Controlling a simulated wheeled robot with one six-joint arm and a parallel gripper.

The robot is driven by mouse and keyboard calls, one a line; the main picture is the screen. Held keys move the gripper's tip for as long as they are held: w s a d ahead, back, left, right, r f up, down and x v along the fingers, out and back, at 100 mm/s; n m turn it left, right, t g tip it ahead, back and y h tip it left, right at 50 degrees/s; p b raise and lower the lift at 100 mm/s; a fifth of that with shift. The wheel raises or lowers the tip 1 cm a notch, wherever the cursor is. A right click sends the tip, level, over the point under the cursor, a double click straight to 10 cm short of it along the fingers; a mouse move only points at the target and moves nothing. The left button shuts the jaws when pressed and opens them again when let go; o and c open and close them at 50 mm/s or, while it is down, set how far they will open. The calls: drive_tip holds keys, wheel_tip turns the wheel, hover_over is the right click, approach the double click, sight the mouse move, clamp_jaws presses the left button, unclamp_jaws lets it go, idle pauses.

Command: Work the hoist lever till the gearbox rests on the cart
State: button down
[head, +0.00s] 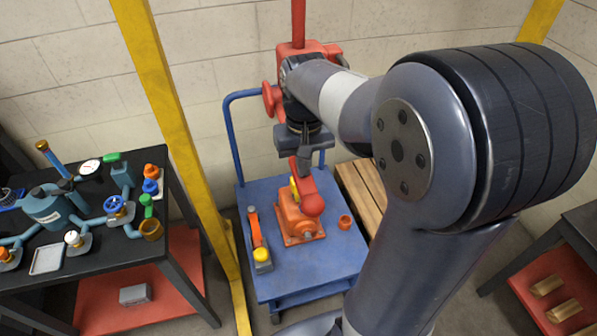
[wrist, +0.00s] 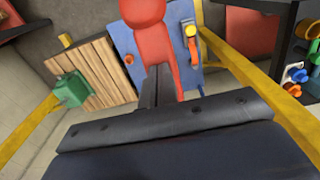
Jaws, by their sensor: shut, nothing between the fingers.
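The red hoist (head: 318,52) is on a red post by the back wall, partly hidden by my arm. Its red lever (head: 303,184) points down and toward me, ending in a round knob (head: 312,205). The lever also fills the top middle of the wrist view (wrist: 147,40). The orange gearbox (head: 291,221) is over the blue cart (head: 335,262); whether it touches the deck I cannot tell. The lever partly covers it. My gripper (head: 304,170) is shut and empty, pointing down at the lever; its fingertips (wrist: 159,75) are at or against the lever, contact unclear.
A small lever with a yellow knob (head: 262,254) and an orange cup (head: 345,222) are on the cart. A wooden pallet (head: 362,188) is right of it. A yellow post (head: 185,140) and a black bench (head: 120,255) with pipework are left. A green object (wrist: 70,90) is by the pallet.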

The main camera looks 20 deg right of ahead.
drive_tip(key=shift+f, duration=0.5)
drive_tip(key=shift+f, duration=0.2)
drive_tip(key=shift+r, duration=0.15)
wheel_tip(320, 180, up, 14)
drive_tip(key=p, duration=1)
drive_tip(key=shift+w+f+p, duration=0.25)
drive_tip(key=shift+w+p, duration=0.05)
drive_tip(key=shift+w, duration=0.15)
